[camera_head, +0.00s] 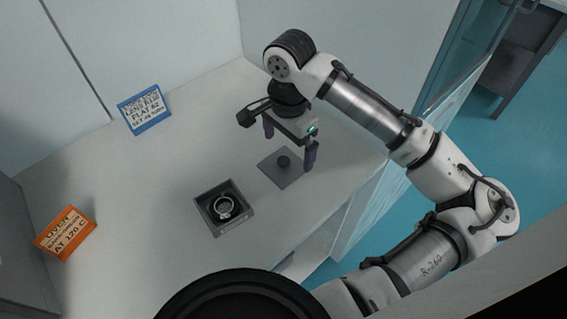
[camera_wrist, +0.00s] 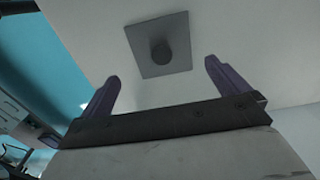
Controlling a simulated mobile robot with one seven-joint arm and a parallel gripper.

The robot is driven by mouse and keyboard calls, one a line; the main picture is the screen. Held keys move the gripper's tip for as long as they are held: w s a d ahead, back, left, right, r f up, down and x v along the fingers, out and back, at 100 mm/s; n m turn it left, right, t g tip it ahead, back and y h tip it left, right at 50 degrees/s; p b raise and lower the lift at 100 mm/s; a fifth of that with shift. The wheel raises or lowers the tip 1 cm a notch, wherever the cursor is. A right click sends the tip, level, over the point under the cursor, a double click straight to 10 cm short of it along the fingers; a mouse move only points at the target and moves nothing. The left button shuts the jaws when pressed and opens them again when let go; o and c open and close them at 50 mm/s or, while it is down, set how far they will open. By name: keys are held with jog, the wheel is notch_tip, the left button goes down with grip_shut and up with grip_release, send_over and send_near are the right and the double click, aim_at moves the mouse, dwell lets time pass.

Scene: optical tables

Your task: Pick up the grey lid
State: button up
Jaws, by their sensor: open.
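The grey lid (camera_head: 274,170) is a flat square plate with a dark round knob in its middle. It lies on the white table in the head view, right of the middle. In the wrist view the lid (camera_wrist: 143,46) shows at the top, beyond the fingertips. My gripper (camera_head: 289,150) is open with its two purple fingers pointing down, above and close to the lid. In the wrist view my gripper (camera_wrist: 162,72) has nothing between its fingers, and the knob lies between their lines but further out.
An open dark grey square box (camera_head: 247,222) holding a ring-shaped item (camera_head: 223,206) stands left of the lid. A blue sign (camera_head: 146,110) and an orange sign (camera_head: 66,233) stand further left. Walls close the back. The white table (camera_head: 150,190) is clear between them.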

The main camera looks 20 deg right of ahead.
aim_at(288, 155)
jog(key=shift+w+d+f+p, duration=0.15)
jog(key=shift+f+p, duration=0.1)
jog(key=shift+f, duration=0.9)
jog(key=shift+w+a+f+p, duration=0.1)
jog(key=shift+w+f+p, duration=0.1)
jog(key=shift+f, duration=0.95)
jog(key=c, duration=0.9)
